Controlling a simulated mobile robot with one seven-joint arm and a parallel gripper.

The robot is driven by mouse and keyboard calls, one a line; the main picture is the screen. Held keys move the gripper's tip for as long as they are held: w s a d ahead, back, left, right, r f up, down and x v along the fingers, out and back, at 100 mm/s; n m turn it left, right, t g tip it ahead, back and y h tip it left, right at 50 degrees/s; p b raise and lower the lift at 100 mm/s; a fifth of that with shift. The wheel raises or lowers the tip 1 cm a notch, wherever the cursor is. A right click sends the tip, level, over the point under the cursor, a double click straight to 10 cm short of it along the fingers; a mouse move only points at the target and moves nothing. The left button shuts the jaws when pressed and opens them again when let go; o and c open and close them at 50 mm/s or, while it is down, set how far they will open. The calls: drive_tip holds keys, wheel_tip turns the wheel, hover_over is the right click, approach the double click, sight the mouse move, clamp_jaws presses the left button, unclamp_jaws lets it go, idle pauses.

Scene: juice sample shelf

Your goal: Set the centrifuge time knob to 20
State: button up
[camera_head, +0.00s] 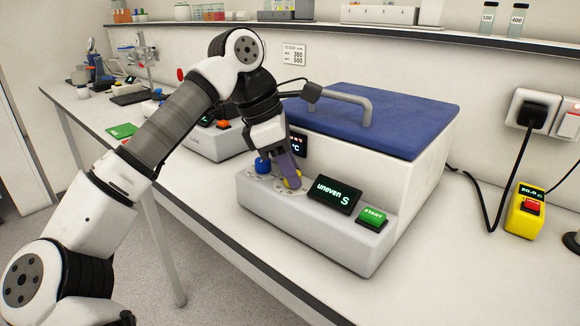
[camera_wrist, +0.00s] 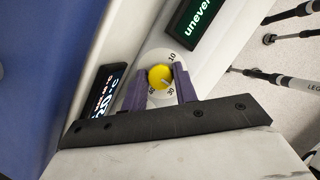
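The centrifuge (camera_head: 408,211) is a white box with a blue lid and a sloped front panel. Its yellow knob (camera_head: 292,181) sits on that panel, right of a blue knob (camera_head: 262,165). My gripper (camera_head: 285,172) reaches down to the yellow knob from above. In the wrist view, the purple fingers of my gripper (camera_wrist: 161,82) close in on both sides of the yellow knob (camera_wrist: 159,75). The dial around it shows 10, 30 and 50. A small pale mark on the knob seems to point between 10 and 30. The panel display (camera_head: 334,194) reads "uneven S".
A green START button (camera_head: 373,217) is right of the display. A yellow device with a red button (camera_head: 526,211) stands at the right. Another instrument (camera_head: 207,138) is behind my arm at the left. The bench's front strip is clear.

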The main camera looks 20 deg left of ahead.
drive_tip(key=shift+n, duration=0.4)
drive_tip(key=shift+s+f+n+t+y+b, duration=0.1)
drive_tip(key=shift+n+t+y+b, duration=0.45)
drive_tip(key=shift+n, duration=0.65)
drive_tip(key=shift+d+n+t+y+b, duration=0.1)
drive_tip(key=shift+n+t+y+b, duration=0.35)
drive_tip(key=shift+n, duration=1.05)
drive_tip(key=o, duration=0.7)
